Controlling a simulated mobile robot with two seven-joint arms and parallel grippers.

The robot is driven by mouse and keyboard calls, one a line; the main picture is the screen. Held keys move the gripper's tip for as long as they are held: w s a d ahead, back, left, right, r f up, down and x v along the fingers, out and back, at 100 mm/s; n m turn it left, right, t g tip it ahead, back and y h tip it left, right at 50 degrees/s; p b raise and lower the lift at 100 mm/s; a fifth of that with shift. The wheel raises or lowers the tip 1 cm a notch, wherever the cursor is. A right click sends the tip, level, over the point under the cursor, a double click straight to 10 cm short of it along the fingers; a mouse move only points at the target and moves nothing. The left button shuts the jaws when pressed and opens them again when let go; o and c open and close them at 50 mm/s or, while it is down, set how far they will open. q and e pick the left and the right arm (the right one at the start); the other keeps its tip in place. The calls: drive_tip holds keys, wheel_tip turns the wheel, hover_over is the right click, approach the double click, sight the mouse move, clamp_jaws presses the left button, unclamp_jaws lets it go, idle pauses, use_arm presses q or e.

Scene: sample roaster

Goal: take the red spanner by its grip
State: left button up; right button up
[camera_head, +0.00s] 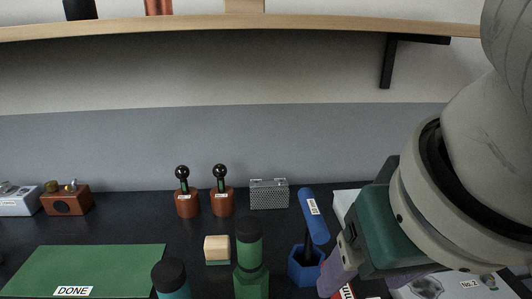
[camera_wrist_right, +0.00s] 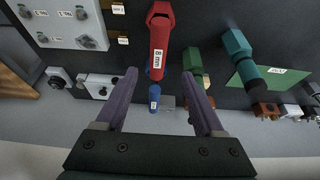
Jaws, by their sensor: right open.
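The red spanner (camera_wrist_right: 160,38), with a white "8 mm" label, stands out at the top middle of the right wrist view. Its narrower lower end shows between the tips of my right gripper (camera_wrist_right: 159,75). The purple fingers are apart, with a gap on each side of the red; I cannot tell how far the spanner is from them in depth. In the head view my right gripper (camera_head: 336,268) is at the lower right, and only a bit of the spanner (camera_head: 346,292) shows at the bottom edge. My left gripper is not in view.
A blue-handled tool (camera_head: 314,216) stands in a blue hexagonal holder (camera_head: 304,266) close to my right gripper. A green mat (camera_head: 90,266) marked DONE lies left. A shelf (camera_head: 200,27) spans above.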

sight(348, 298)
drive_tip(key=x, duration=0.8)
drive_tip(key=shift+d+f+b, duration=0.2)
drive_tip(key=shift+f+b, duration=0.05)
drive_tip(key=shift+b, duration=0.15)
drive_tip(key=shift+c, duration=0.2)
drive_tip(key=shift+s, duration=0.1)
clamp_jaws()
idle(0.6)
